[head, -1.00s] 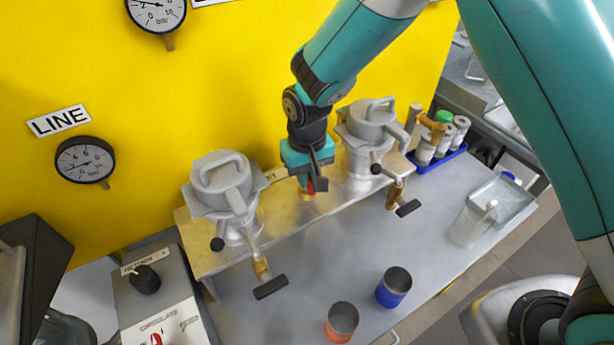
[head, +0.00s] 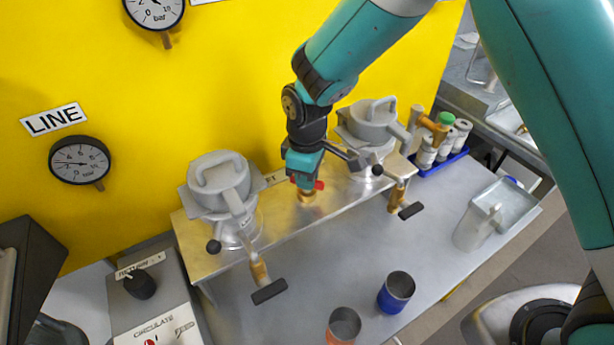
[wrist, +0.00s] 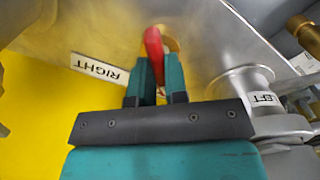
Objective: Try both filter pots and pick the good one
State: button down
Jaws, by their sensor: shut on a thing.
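Two grey lidded filter pots stand on a metal shelf (head: 286,222) against the yellow wall: the left pot (head: 215,187) and the right pot (head: 368,127). Each has a dark-ended handle low at its front. My gripper (head: 304,181) is between the pots, shut on a red valve handle (head: 319,185) above a brass fitting (head: 306,197). In the wrist view the red handle (wrist: 153,48) lies between my fingers (wrist: 155,84). The insides of the pots are hidden.
A blue cup (head: 396,292) and an orange cup (head: 343,325) stand at the front. A clear jug (head: 473,230) is by a tray (head: 512,205) at right. A blue rack (head: 440,164) holds bottles. A LINE gauge (head: 79,160) hangs on the wall.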

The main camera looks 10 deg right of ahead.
jog(key=shift+a+r+n, duration=0.1)
jog(key=shift+n, duration=0.5)
jog(key=c, duration=1.1)
grip_release()
jog(key=shift+c, duration=0.2)
notch_tip(320, 180, up, 17)
jog(key=b, duration=0.3)
jog(key=shift+r, duration=0.2)
